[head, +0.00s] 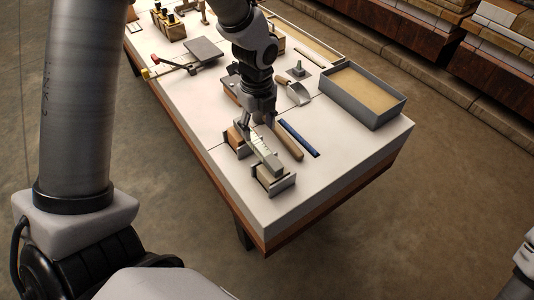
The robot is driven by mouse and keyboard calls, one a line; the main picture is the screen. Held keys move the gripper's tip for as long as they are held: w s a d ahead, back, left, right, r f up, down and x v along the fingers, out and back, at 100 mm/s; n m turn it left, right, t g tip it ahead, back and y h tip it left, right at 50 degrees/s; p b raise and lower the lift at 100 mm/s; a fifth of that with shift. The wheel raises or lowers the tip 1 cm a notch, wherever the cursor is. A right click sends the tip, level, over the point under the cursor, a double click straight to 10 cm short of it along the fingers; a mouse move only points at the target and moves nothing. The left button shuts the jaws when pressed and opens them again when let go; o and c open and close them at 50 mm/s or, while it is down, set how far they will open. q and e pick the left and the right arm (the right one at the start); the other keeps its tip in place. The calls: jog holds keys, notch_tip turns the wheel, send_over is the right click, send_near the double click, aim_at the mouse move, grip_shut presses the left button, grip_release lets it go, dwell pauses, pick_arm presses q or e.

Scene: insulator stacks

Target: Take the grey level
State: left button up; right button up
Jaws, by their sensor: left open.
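The grey level (265,157) is a short grey bar with a pale face. It rests across two brown blocks in dark holders (270,180) near the front corner of the white table. My left gripper (257,121) points down over the far end of the level and is open. Its fingertips are small and partly merge with the level, so I cannot tell whether they touch it. My right gripper is out of view.
A brown rod (289,141) and a blue bar (299,139) lie just right of the level. A trowel (297,92) and a grey sand-filled tray (378,111) are farther right. The table's front right corner is clear.

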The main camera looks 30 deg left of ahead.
aim_at(257, 142)
pick_arm(q)
jog(key=f, duration=0.1)
jog(key=a+f, duration=0.1)
jog(key=f, duration=0.1)
jog(key=shift+w+a+f, duration=0.15)
jog(key=shift+w+a, duration=0.1)
jog(key=shift+a, duration=0.1)
jog(key=f, duration=0.1)
jog(key=d+f, duration=0.1)
jog(key=f, duration=0.1)
jog(key=shift+d+f, duration=0.15)
jog(key=shift+f, duration=0.2)
jog(key=shift+s+a+f, duration=0.1)
jog(key=shift+a+f, duration=0.05)
jog(key=shift+a, duration=0.15)
jog(key=shift+c, duration=1)
grip_shut()
